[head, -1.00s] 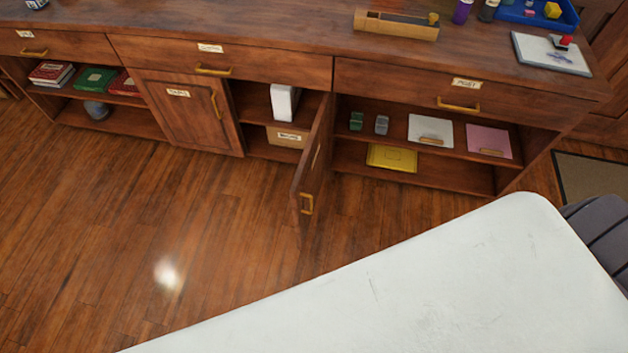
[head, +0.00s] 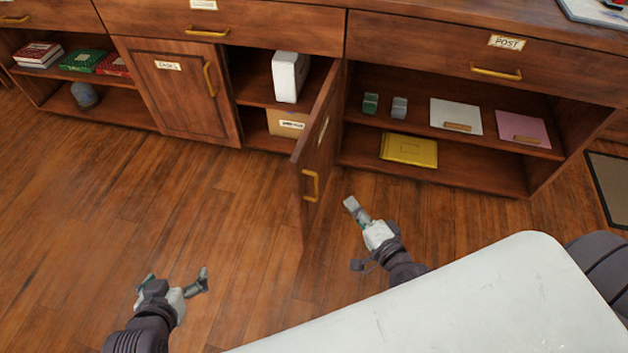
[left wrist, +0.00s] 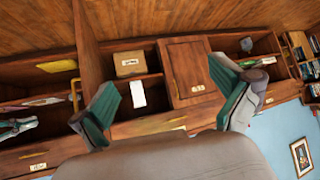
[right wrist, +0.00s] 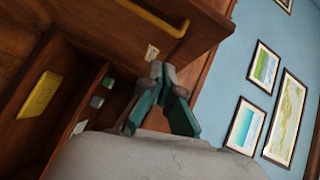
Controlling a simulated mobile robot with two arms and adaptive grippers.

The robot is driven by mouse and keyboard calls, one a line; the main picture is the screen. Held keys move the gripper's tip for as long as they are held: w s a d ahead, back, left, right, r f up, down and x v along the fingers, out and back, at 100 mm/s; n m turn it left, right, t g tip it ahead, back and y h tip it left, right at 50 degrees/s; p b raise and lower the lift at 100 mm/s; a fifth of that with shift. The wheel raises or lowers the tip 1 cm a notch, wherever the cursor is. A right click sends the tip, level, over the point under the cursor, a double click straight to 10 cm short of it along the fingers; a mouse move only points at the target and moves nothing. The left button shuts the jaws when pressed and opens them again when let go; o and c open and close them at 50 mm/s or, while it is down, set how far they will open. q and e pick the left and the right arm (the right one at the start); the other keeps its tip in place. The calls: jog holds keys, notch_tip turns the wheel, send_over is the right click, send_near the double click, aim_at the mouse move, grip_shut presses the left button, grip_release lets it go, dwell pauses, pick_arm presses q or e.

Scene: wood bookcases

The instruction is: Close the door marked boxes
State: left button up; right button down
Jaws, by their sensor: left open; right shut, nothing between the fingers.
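The open door (head: 319,150) stands out from the middle cabinet, with a yellow handle (head: 310,185) near its free edge. A small label on its face is seen too obliquely to read. My right gripper (head: 351,204) is shut and empty, right of the door and apart from it, above the floor. Its closed fingers show in the right wrist view (right wrist: 160,95). My left gripper (head: 175,279) is open and empty, well left of the door and low over the floor. The left wrist view shows its spread fingers (left wrist: 168,105) and the door's handle (left wrist: 75,95).
A white box (head: 290,77) and a cardboard box (head: 287,123) are inside the open compartment. A shut door (head: 180,90) is left of it. Open shelves on the right hold a yellow folder (head: 409,150). A white surface (head: 450,300) fills the lower right. Floor left of the door is clear.

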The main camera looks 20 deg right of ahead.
notch_tip(320, 180, up, 4)
jog(key=m+t+b, duration=0.2)
jog(key=p, duration=0.1)
send_near(306, 151)
jog(key=w+d, duration=0.3)
jog(key=w, duration=0.1)
jog(key=shift+w+a+m+p, duration=0.2)
jog(key=shift+w+a, duration=0.2)
jog(key=shift+a, duration=0.2)
jog(key=shift+w+a+m+p, duration=0.15)
jog(key=shift+w+a, duration=0.25)
jog(key=shift+a, duration=0.2)
pick_arm(q)
jog(key=shift+g+y, duration=0.3)
jog(key=shift+g, duration=0.5)
jog(key=shift+s+a+r, duration=0.25)
jog(key=shift+s+r, duration=0.05)
jog(key=shift+s, duration=0.45)
jog(key=shift+s+a+r, duration=0.3)
jog(key=shift+s+r, duration=0.05)
jog(key=shift+s, duration=0.45)
jog(key=shift+s+a+r, duration=0.25)
jog(key=shift+s+r, duration=0.05)
jog(key=shift+s, duration=0.45)
pick_arm(e)
jog(key=shift+w+a, duration=0.35)
jog(key=shift+a, duration=0.2)
